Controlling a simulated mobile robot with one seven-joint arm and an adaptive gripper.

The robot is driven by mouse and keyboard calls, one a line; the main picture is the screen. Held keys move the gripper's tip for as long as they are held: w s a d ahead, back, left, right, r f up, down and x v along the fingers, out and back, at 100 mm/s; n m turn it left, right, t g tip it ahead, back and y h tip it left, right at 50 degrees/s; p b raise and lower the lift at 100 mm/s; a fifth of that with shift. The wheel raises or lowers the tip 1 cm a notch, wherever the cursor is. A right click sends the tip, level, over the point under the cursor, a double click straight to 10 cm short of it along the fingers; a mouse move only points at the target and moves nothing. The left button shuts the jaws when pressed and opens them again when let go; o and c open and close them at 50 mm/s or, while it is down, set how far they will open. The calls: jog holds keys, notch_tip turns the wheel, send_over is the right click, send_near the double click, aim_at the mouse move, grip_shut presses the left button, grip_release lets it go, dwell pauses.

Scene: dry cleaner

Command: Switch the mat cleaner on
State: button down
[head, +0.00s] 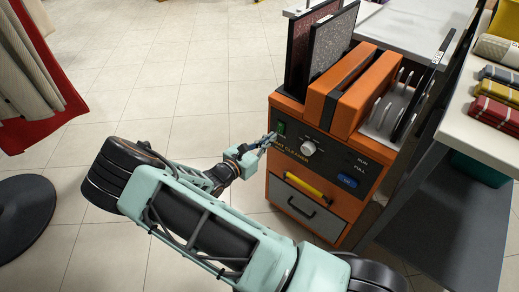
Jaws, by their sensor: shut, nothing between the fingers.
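The mat cleaner (258,190) is an orange cabinet with a dark control panel (325,160) on its front. A green switch (281,128) sits at the panel's left end, with a pale round knob (308,148) to its right. A blue button (346,181) is low on the panel's right side, below small lettering. My gripper (269,141) is shut and empty, its tips just below and left of the green switch. I cannot tell whether they touch the panel. The switch's position is too small to read.
Two dark mats (331,42) stand upright in the cleaner's top. A yellow bar (308,189) and a grey drawer (300,205) are below the panel. A shelf with folded cloths (497,88) stands right. A garment rack base (35,218) is left. Tiled floor (190,60) behind is clear.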

aim_at(280, 132)
jog(key=shift+x, duration=1.25)
jog(key=shift+w+d+f, duration=0.15)
jog(key=shift+w+d, duration=0.05)
jog(key=shift+d, duration=0.05)
jog(key=shift+s+a+f, duration=0.1)
jog(key=shift+s+a, duration=0.1)
jog(key=shift+a, duration=0.05)
jog(key=f+p+v, duration=0.2)
jog(key=f+v, duration=0.1)
jog(key=v, duration=1)
jog(key=shift+s+a, duration=0.15)
